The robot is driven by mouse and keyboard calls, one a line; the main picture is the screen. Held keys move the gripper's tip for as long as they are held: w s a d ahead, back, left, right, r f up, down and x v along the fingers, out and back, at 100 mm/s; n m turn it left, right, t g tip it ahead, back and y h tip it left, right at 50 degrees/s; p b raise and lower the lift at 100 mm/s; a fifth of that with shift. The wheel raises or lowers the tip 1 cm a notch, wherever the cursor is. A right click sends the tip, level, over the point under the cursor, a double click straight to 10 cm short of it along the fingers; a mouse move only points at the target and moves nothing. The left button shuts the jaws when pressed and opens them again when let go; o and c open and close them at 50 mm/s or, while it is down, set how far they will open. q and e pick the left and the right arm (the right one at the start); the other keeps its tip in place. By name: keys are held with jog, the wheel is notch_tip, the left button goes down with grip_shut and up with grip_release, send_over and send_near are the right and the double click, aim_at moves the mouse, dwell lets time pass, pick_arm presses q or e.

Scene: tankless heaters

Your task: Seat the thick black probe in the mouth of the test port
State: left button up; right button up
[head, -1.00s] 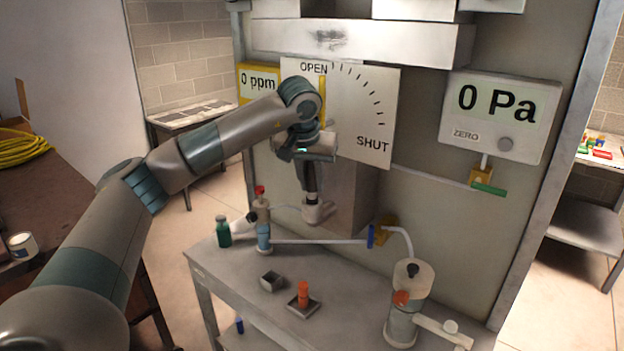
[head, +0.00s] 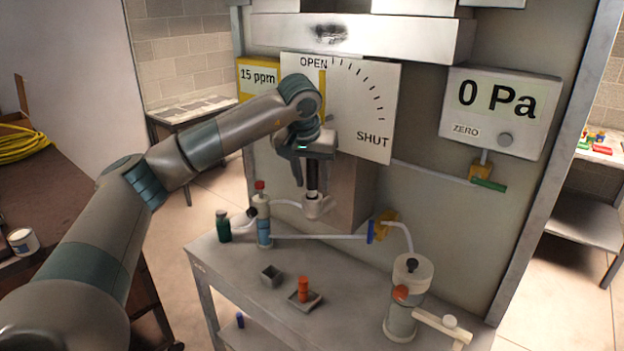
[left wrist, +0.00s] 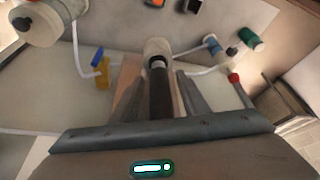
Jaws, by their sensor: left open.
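The thick black probe (head: 312,177) stands upright with its lower end in the mouth of the pale test port (head: 317,208), at the front of the heater's grey duct. In the left wrist view the probe (left wrist: 160,92) runs into the round port (left wrist: 157,50). How deep it sits is hidden inside the port. My left gripper (head: 308,184) is open around the probe; in the left wrist view its fingers stand apart, one on each side, with visible gaps. My right gripper is not in view.
A yellow display (head: 258,78) reads 15 ppm and a white gauge (head: 500,110) reads 0 Pa. A green bottle (head: 223,228), a red-capped blue cylinder (head: 263,228), a small grey box (head: 271,274), an orange piece (head: 303,287) and a white canister (head: 405,295) stand on the bench. Tubes cross behind.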

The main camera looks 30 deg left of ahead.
pick_arm(q)
jog(key=shift+s+d+r+b, duration=0.1)
jog(key=shift+s+r+b, duration=0.1)
jog(key=shift+r+b, duration=0.3)
jog(key=b+v, duration=0.2)
jog(key=v, duration=0.9)
jog(key=shift+d+f, duration=0.1)
